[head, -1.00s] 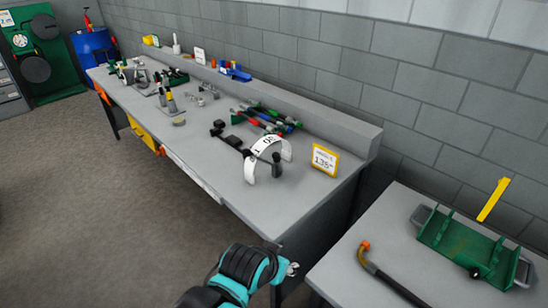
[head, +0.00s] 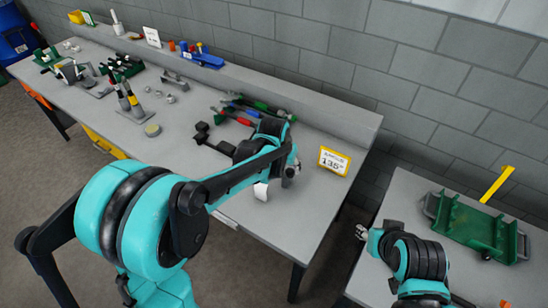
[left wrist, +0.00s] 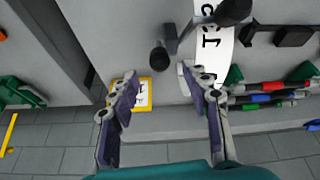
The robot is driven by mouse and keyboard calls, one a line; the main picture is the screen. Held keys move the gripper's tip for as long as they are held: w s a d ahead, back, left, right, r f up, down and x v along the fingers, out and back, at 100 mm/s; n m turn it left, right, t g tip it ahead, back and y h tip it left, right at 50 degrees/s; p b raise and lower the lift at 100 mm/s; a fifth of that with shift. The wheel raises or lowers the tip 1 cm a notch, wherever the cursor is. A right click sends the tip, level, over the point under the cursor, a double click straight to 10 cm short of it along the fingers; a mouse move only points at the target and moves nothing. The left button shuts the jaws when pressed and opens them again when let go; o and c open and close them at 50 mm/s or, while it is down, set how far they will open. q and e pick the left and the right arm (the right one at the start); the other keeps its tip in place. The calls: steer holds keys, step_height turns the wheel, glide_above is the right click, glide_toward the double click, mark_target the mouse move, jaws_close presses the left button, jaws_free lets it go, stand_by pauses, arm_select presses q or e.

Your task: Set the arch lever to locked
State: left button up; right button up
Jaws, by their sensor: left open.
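The arch lever has a white arch with black markings and a dark lever with round black ends. In the head view my left arm covers most of it; only a white piece of the arch (head: 261,191) shows. In the left wrist view the arch (left wrist: 212,42) stands at top centre-right, and the lever's black knob (left wrist: 158,58) appears in line with the gap between my fingers. My left gripper (head: 291,168) is open over the arch; its spread fingers (left wrist: 160,77) show in the wrist view, empty. My right gripper (head: 362,232) is small beside the right table, its fingers unclear.
A yellow-framed price sign (head: 333,161) stands close to my left gripper. Red, blue and green-handled tools (head: 250,110) lie behind the arch, before the ledge. A green tray (head: 465,225) sits on the right table. A gap separates the two tables.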

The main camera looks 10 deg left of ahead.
mark_target(290, 171)
arm_select(q)
steer(key=shift+w+f, duration=0.2)
steer(key=shift+f, duration=0.15)
steer(key=b+x, duration=0.2)
steer(key=x, duration=0.5)
steer(key=shift+d, duration=0.15)
steer(key=shift+c, duration=0.4)
jaws_close()
